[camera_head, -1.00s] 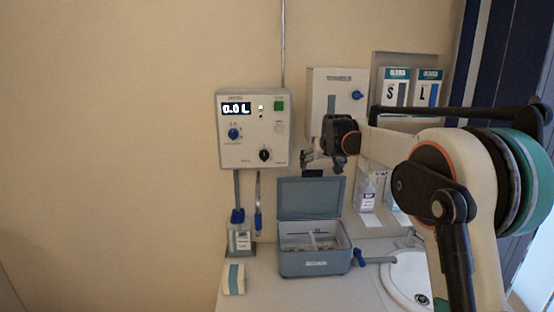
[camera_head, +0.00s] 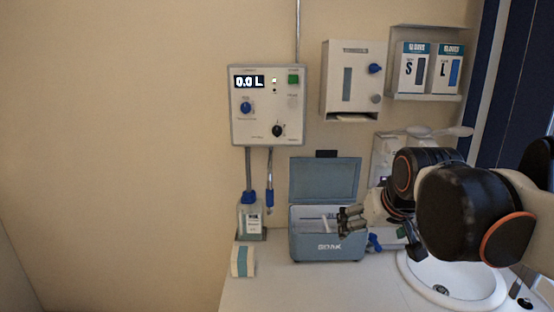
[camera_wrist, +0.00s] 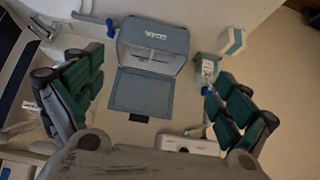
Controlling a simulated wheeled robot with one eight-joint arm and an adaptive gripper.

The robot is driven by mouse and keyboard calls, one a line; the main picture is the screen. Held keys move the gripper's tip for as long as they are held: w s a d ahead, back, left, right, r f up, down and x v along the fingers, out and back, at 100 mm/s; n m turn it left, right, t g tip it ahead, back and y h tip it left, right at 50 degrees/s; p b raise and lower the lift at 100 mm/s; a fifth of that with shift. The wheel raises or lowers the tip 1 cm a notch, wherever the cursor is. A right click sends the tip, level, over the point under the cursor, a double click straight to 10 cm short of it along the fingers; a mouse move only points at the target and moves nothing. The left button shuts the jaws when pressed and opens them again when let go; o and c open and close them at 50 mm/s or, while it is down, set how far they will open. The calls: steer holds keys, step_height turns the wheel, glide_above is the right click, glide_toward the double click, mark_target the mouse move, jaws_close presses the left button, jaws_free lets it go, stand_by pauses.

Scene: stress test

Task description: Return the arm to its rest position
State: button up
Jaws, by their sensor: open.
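My arm reaches in from the right in the head view, folded in front of the sink. My gripper (camera_head: 350,220) is in front of the right side of the blue-grey soak box (camera_head: 327,272). In the wrist view my gripper (camera_wrist: 150,112) has its two green-padded fingers spread wide, with nothing between them but the view of the soak box (camera_wrist: 153,37) and its open lid (camera_wrist: 141,92) beyond. The box's lid stands raised in the head view (camera_head: 325,180). Whether the gripper touches the box cannot be told.
A wall unit (camera_head: 268,128) reads 0.0 L. A bottle (camera_head: 251,222) and a white-and-teal block (camera_head: 243,261) stand left of the box. A towel dispenser (camera_head: 340,95) and glove boxes (camera_head: 430,68) hang above. The sink (camera_head: 440,285) is at right. The front counter (camera_head: 300,292) is clear.

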steer(key=s+f+b, duration=0.4)
steer(key=s+f, duration=1.1)
steer(key=s, duration=0.1)
steer(key=shift+s+f+g, duration=0.15)
steer(key=shift+s+g, duration=0.15)
steer(key=shift+s, duration=0.1)
